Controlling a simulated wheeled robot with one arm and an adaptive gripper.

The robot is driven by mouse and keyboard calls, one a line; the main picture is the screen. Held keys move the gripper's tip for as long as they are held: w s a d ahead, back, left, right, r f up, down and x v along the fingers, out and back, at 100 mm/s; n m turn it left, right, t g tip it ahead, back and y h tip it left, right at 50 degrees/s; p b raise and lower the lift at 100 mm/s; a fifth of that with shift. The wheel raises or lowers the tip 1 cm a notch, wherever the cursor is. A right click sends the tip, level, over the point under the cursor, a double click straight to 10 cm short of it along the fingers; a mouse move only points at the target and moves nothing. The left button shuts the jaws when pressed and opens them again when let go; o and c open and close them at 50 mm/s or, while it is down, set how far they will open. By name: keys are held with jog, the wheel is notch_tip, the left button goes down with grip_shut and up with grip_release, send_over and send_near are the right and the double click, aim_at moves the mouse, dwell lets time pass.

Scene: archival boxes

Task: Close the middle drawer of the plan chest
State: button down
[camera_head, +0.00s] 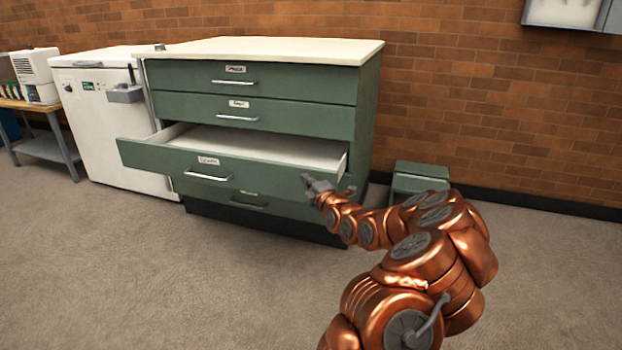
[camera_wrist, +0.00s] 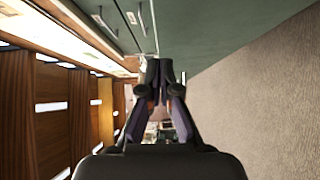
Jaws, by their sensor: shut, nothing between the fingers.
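The green plan chest (camera_head: 365,110) has a cream top and stands against the brick wall. One of its middle drawers (camera_head: 240,175), the third from the top, is pulled well out and shows a white, empty-looking inside. Its front carries a label and a bar handle (camera_head: 207,175). The drawers above and below it are shut. My gripper (camera_head: 307,180) is at the right end of the open drawer's front; I cannot tell whether it touches. In the wrist view my gripper (camera_wrist: 161,65) is shut and empty, with a green surface (camera_wrist: 215,30) beyond and above it.
A small green step stool (camera_head: 420,175) stands right of the chest, close behind my arm. A white cabinet (camera_head: 110,120) stands left of the chest, and a wooden bench (camera_head: 40,105) with equipment is further left. The carpet (camera_head: 150,270) in front is clear.

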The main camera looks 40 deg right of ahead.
aim_at(306, 170)
jog(key=shift+w+d+b, duration=0.25)
jog(key=shift+w+d, duration=0.15)
jog(key=shift+d, duration=0.3)
jog(key=shift+w+d+b, duration=0.2)
jog(key=shift+w+d, duration=0.15)
jog(key=shift+d, duration=0.35)
jog(key=shift+w, duration=0.1)
